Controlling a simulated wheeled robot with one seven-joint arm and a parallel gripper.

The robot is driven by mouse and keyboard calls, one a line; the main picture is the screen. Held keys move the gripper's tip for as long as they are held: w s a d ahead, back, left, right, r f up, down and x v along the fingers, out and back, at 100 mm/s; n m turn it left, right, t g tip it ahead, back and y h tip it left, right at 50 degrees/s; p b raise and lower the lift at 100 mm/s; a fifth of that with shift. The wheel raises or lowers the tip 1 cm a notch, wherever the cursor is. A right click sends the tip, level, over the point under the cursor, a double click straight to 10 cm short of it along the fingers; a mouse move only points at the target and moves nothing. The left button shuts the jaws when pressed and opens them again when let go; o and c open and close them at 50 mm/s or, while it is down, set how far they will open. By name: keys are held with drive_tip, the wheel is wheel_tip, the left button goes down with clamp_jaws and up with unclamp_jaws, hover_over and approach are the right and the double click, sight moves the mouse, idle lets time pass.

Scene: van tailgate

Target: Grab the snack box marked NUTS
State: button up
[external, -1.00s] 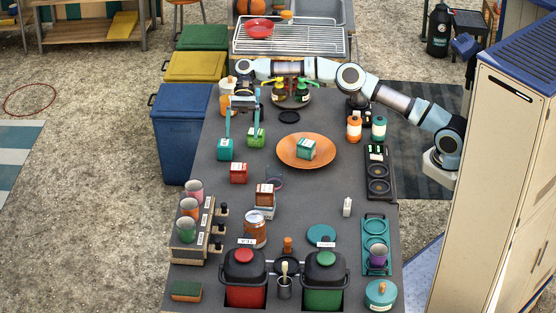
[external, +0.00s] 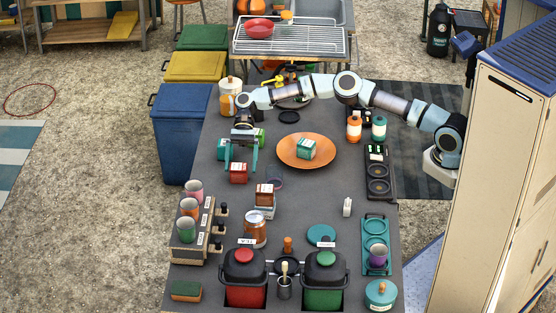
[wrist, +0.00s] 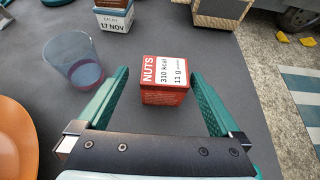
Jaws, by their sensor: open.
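The snack box marked NUTS (wrist: 164,80) is a small red box with a white label, standing on the dark grey table in the wrist view. It also shows in the external view (external: 238,173), left of the orange plate. My gripper (wrist: 160,82) is open, with its green fingers on either side of the box in the picture. Both fingers look clear of the box. In the external view my gripper (external: 240,170) is above and around the red box; exact height is hard to tell.
A clear cup (wrist: 73,62) stands close to the box, beside one finger. A box labelled 17 NOV (wrist: 114,18) is beyond it. The orange plate (external: 288,150) lies to the right.

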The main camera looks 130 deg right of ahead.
sight(238, 176)
drive_tip(key=shift+w+p+x, duration=0.2)
drive_tip(key=shift+p+x, duration=0.55)
drive_tip(key=shift+x, duration=1.85)
drive_tip(key=shift+d, duration=0.2)
drive_tip(key=c, duration=1.4)
